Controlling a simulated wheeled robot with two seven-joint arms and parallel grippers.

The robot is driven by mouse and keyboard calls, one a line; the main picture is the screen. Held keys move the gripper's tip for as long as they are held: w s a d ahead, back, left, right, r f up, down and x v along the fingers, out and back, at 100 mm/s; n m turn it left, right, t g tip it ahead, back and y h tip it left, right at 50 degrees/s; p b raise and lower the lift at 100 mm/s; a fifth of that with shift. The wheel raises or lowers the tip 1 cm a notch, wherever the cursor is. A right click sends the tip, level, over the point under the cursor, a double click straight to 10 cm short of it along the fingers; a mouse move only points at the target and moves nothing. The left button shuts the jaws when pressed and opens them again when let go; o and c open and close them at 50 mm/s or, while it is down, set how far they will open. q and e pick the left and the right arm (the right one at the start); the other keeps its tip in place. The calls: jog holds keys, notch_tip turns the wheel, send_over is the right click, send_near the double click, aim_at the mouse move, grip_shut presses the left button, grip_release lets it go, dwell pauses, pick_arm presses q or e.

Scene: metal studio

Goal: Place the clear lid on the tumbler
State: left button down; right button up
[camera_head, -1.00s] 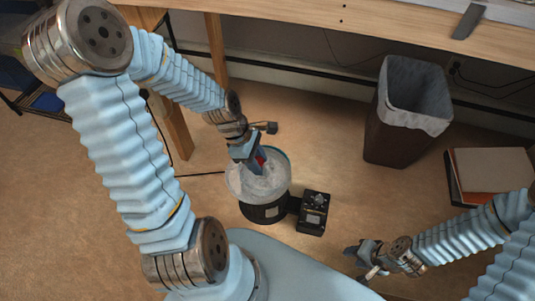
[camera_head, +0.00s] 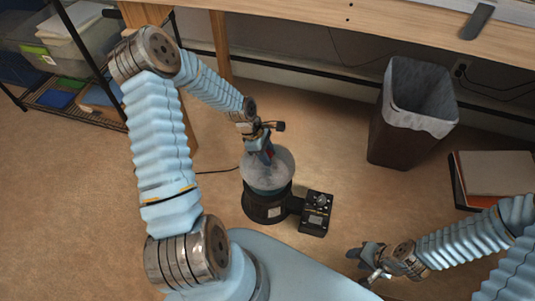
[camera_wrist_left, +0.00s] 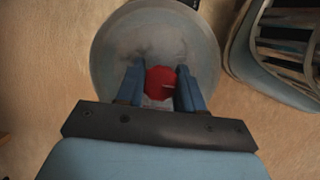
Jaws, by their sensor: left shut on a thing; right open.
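The tumbler (camera_head: 265,207) stands on the floor, with a black base and a bowl on top. The round clear lid (camera_head: 281,163) covers the bowl opening and looks nearly centred over it. I cannot tell whether it rests on the rim or hovers just above it. My left gripper (camera_head: 266,157) points down and is shut on the lid's red knob (camera_wrist_left: 160,79). In the left wrist view the lid (camera_wrist_left: 121,45) spreads out beneath the fingers. My right gripper (camera_head: 368,265) is open and empty, low at the right, apart from the tumbler.
A black control box (camera_head: 316,213) with a dial adjoins the tumbler's right side. A lined brown bin (camera_head: 396,145) and a flat stack of boards (camera_head: 492,174) stand to the right. The workbench (camera_head: 300,20) and a shelf rack (camera_head: 60,95) lie behind. Floor to the left is clear.

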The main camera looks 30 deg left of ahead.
pick_arm(q)
jog(key=shift+f, duration=0.15)
jog(key=c, duration=0.7)
grip_release()
jog(key=v, duration=1.2)
jog(key=d+f+m, duration=0.2)
jog(key=d, duration=0.1)
jog(key=s+d+f+m, duration=0.1)
jog(key=d+f+m, duration=0.1)
jog(key=d+f, duration=0.1)
jog(key=s+d+f+m+p, duration=0.1)
jog(key=d+f+m, duration=0.1)
jog(key=d+f, duration=0.1)
jog(key=shift+s+d+h, duration=0.15)
jog(key=shift+d+h, duration=0.15)
jog(key=shift+d, duration=0.45)
jog(key=s+d+f+m, duration=0.3)
jog(key=s+m, duration=0.1)
jog(key=s+d+f+m, duration=0.2)
jog(key=s+d+m, duration=0.2)
jog(key=s+d+f+m, duration=0.3)
jog(key=s+d+m, duration=0.1)
jog(key=m, duration=0.1)
jog(key=shift+d+f+y, duration=0.15)
jog(key=shift+f+y, duration=0.15)
jog(key=shift+y, duration=0.1)
